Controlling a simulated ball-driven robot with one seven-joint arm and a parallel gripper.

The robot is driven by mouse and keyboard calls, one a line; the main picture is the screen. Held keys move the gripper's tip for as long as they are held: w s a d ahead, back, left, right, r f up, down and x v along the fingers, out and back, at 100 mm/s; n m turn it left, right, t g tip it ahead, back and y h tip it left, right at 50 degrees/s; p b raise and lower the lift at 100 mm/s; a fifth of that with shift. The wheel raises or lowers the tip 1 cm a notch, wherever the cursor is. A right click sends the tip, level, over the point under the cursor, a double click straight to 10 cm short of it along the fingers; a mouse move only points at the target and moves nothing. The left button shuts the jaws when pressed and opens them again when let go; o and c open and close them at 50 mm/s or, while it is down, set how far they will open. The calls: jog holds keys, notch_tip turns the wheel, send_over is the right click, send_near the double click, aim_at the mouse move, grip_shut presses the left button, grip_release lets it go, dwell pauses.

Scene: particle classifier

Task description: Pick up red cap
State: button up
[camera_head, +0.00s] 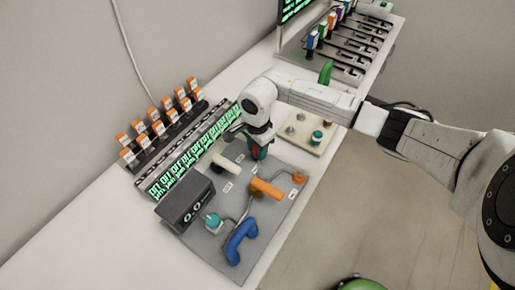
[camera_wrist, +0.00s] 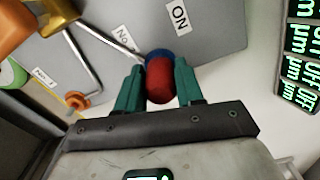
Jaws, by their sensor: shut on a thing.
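In the wrist view my gripper (camera_wrist: 159,70) has its two green fingers on either side of a red cap (camera_wrist: 159,82), touching it. A blue part (camera_wrist: 158,54) shows just beyond the red cap; I cannot tell whether the two are joined. In the head view my gripper (camera_head: 257,150) points down at the far edge of the grey panel (camera_head: 222,255). My arm and fingers largely hide the cap there.
The panel carries a white cylinder (camera_head: 226,165), an orange cylinder (camera_head: 266,188), a blue handle (camera_head: 240,242) and a display box (camera_head: 185,204). A strip of green readouts (camera_head: 195,150) runs behind it. A beige board with knobs (camera_head: 305,131) stands to the right.

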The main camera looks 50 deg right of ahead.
jog(key=shift+r+b, duration=0.45)
jog(key=shift+r, duration=0.4)
jog(key=s+r+b, duration=0.1)
jog(key=s+r, duration=0.2)
jog(key=s, duration=0.1)
jog(key=s+a+r+b, duration=0.1)
jog(key=s+r+b, duration=0.1)
jog(key=s+r, duration=0.2)
jog(key=s+r+b, duration=0.1)
jog(key=s+r, duration=0.3)
jog(key=s, duration=0.2)
jog(key=shift+a+r, duration=0.15)
jog(key=shift+a, duration=0.15)
jog(key=shift+r, duration=0.1)
jog(key=shift+r+p, duration=0.35)
jog(key=shift+r, duration=1.85)
jog(key=shift+r, duration=0.1)
